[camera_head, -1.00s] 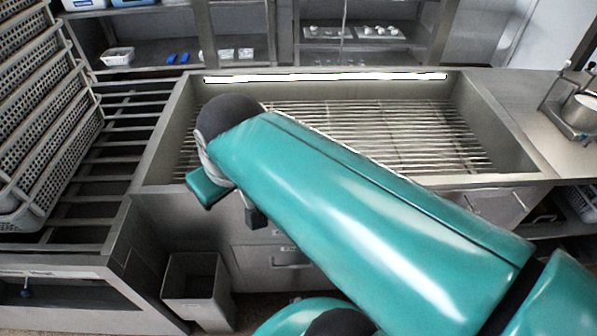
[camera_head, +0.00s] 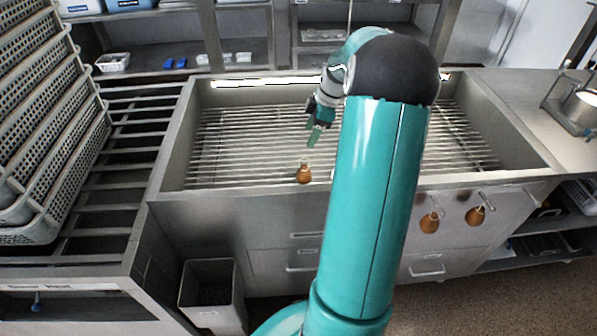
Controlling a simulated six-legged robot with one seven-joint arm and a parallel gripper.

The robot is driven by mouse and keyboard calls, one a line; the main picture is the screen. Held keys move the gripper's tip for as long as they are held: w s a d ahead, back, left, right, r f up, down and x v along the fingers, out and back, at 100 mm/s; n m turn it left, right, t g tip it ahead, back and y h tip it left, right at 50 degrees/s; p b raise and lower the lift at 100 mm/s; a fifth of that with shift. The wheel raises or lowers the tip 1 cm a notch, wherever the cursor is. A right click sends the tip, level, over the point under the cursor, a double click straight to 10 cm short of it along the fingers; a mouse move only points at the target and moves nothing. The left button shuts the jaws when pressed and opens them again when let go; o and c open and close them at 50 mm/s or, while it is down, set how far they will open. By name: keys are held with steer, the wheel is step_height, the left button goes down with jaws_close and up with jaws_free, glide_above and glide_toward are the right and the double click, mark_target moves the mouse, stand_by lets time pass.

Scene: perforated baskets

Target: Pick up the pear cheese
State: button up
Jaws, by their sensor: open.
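Two more brown pear cheeses, a left one (camera_head: 429,222) and a right one (camera_head: 476,215), hang from pegs on the cabinet front, right of my arm. My gripper (camera_head: 315,136) is open and empty above the basin's slatted rack, up and slightly right of the pear cheese at the rim and apart from it. My arm hides part of the basin and cabinet front.
The steel basin (camera_head: 175,150) with a slatted rack fills the middle. Stacked perforated baskets (camera_head: 50,190) stand at left on a barred frame. A grey bin (camera_head: 210,290) is on the floor. A counter (camera_head: 500,115) with a pot is at right.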

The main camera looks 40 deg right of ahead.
mark_target(309, 159)
steer(key=shift+n+t+y, duration=0.3)
steer(key=f, duration=0.3)
steer(key=d+f, duration=0.1)
steer(key=f, duration=0.6)
steer(key=shift+w+d+f, duration=0.2)
steer(key=shift+w+f, duration=0.05)
steer(key=shift+w, duration=0.05)
steer(key=shift+d+x, duration=0.2)
steer(key=shift+x, duration=2.45)
steer(key=c, duration=1.1)
